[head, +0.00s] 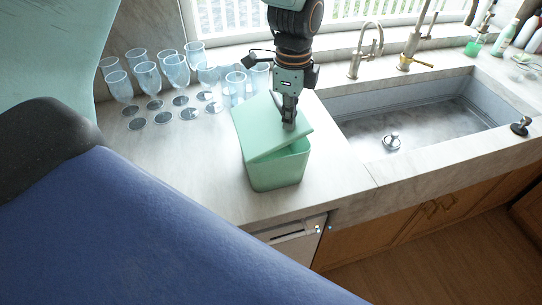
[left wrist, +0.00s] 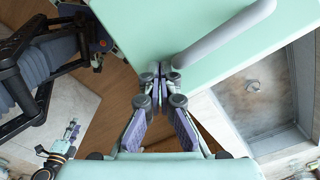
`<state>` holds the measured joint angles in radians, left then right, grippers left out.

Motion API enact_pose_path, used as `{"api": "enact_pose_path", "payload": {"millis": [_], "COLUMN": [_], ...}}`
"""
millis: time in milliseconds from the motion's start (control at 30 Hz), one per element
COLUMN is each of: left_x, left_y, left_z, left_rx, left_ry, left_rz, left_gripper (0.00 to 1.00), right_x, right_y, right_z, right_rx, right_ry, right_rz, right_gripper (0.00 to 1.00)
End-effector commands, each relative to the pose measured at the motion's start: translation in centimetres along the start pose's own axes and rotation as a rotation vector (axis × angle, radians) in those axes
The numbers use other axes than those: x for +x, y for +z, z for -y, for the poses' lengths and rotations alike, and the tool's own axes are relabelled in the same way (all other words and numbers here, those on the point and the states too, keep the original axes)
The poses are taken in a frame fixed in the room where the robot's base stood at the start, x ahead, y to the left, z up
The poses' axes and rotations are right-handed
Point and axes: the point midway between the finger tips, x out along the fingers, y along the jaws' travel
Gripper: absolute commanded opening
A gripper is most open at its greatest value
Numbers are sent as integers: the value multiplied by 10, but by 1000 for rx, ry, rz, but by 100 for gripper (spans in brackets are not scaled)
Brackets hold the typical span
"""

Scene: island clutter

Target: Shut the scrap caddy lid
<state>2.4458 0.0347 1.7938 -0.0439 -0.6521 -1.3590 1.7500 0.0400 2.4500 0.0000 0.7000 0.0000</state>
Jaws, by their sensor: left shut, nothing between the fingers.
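The scrap caddy (head: 277,174) is a mint green bin on the counter, left of the sink. Its lid (head: 262,122) is a flat mint panel, tilted over the bin. A gap into the bin shows between the lid's front edge and the front rim. My left gripper (head: 289,127) points down at the lid's right part, shut and empty; whether it touches is unclear. In the left wrist view, the closed fingertips (left wrist: 169,72) show beside a mint surface (left wrist: 145,25), seemingly the lid, with a pale rounded bar (left wrist: 225,36) across it.
Several stemmed glasses (head: 148,76) stand left of and behind the caddy, some close to my left arm. The sink (head: 405,121) with taps (head: 372,45) lies to the right. Bottles (head: 505,36) stand at the far right. The counter in front of the glasses is clear.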

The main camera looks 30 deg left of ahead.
Motion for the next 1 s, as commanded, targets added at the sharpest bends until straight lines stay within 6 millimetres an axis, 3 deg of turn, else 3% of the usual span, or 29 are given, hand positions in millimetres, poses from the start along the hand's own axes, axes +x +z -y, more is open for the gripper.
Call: {"api": "enact_pose_path", "payload": {"millis": [1000], "left_x": [13], "left_y": [0], "left_z": [0], "left_rx": [0], "left_ry": [0], "left_rz": [0], "left_gripper": [0], "right_x": [5], "right_y": [0], "right_z": [0], "right_rx": [0], "right_ry": [0], "right_rz": [0], "right_gripper": [40]}}
